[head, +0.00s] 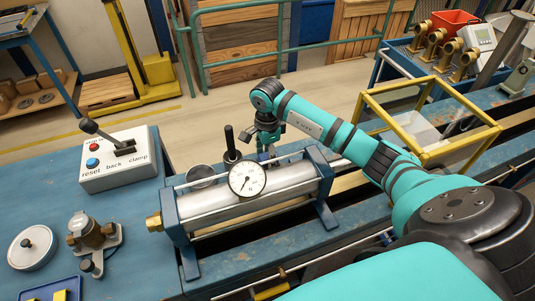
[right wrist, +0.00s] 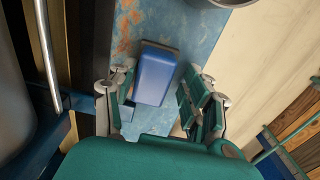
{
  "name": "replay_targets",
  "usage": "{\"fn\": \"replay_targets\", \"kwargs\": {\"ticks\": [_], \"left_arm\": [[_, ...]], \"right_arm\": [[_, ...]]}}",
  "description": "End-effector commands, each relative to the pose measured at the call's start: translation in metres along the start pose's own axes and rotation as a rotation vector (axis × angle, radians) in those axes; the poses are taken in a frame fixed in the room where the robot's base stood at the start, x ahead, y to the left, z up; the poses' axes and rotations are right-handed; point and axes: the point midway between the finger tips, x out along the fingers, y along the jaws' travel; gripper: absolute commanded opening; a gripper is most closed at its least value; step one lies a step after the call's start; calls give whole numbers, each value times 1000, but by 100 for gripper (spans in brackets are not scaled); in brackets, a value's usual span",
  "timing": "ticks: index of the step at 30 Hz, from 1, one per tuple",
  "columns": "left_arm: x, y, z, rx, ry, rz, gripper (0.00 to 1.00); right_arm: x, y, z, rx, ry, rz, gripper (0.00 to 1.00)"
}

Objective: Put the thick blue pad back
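A thick blue pad (right wrist: 157,73) lies on the worn blue bench top in the right wrist view. It sits between and just beyond the fingers of my right gripper (right wrist: 158,98), which is open, with a gap seen on each side of the pad. In the head view my right gripper (head: 266,146) points down behind the silver cylinder (head: 250,190) with the round dial gauge (head: 247,179). The pad is not clearly visible there, as the cylinder and gripper hide that spot. My left gripper is not in view.
A black upright handle (head: 230,143) and a round metal cup (head: 201,175) stand close left of my right gripper. A yellow-framed clear guard (head: 428,117) stands to the right. A white control box with a lever (head: 118,160) is on the left bench.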

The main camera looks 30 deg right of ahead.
Motion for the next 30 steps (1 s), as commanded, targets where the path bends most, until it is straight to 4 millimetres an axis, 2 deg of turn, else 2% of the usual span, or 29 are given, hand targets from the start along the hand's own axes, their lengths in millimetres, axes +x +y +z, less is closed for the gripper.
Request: {"fn": "replay_targets", "kwargs": {"ticks": [8,11,13,17,24,30], "left_arm": [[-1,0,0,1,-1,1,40],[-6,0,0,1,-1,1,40],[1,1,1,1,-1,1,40],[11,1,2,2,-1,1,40],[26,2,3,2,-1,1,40],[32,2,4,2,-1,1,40]], "right_arm": [[0,0,0,0,0,2,56],[-6,0,0,0,-1,2,56],[-11,-1,0,0,0,-4,56],[-34,-2,-1,0,1,-5,56],[-87,-2,0,0,0,-5,56],[-115,-1,0,1,0,-2,56]]}}
